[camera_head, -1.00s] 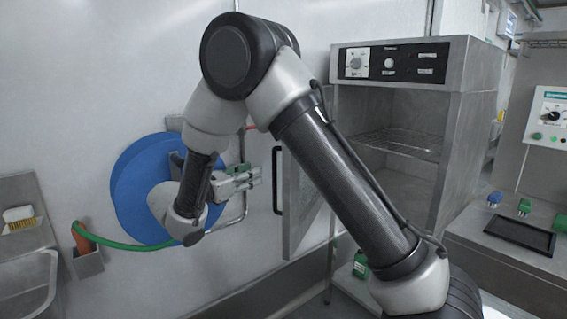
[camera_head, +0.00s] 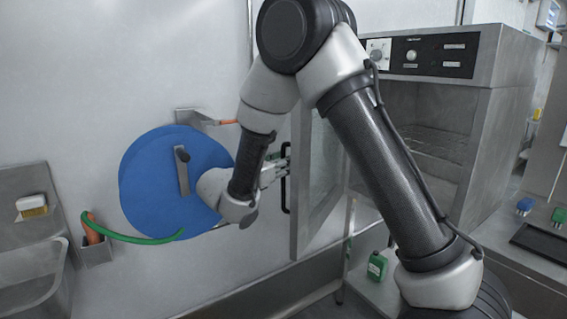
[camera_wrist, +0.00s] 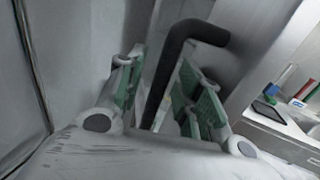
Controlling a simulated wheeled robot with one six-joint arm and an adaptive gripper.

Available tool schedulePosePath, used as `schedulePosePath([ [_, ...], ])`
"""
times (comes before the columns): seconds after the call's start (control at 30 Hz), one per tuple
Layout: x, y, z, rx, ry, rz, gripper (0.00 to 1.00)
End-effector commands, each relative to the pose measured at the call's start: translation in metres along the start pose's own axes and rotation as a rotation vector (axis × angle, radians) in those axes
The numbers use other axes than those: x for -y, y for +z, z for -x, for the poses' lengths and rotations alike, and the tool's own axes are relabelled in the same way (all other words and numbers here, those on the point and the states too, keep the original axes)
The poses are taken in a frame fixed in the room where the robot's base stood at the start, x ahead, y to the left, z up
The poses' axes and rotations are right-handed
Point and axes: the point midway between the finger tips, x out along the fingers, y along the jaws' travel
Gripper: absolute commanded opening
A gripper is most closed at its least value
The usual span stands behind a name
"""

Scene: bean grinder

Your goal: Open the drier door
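The drier (camera_head: 495,120) is a steel cabinet with a black control panel, on the right in the head view. Its door (camera_head: 325,165) stands swung open to the left, so the interior with its wire rack shows. A black handle (camera_head: 286,195) is on the door's left side. My gripper (camera_head: 277,168) is right beside the handle's upper part. In the wrist view, the black bent handle (camera_wrist: 180,55) passes between the green-padded fingers of my gripper (camera_wrist: 165,88), which are apart with gaps beside it. Whether a finger touches it I cannot tell.
A blue hose reel (camera_head: 150,195) with a green hose hangs on the wall left of my gripper. A steel sink (camera_head: 30,270) is at far left. A green container (camera_head: 377,266) sits below the drier. A steel counter (camera_head: 530,275) is at right.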

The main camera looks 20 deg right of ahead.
Motion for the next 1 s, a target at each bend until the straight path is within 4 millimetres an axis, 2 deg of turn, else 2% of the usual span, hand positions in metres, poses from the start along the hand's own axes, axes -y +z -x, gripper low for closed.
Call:
schedulePosePath([
  [0.23, 0.000, 0.000, -0.001, 0.000, 0.001, 0.000, 0.34],
  [0.4, 0.000, 0.000, -0.001, 0.000, 0.000, 0.000, 0.03],
  [0.43, 0.000, 0.000, -0.001, 0.000, 0.000, 0.000, 0.00],
  [0.67, -0.002, 0.000, 0.000, 0.000, 0.000, 0.000, 0.00],
  [1.0, -0.060, 0.000, 0.002, 0.000, 0.000, -0.001, 0.00],
])
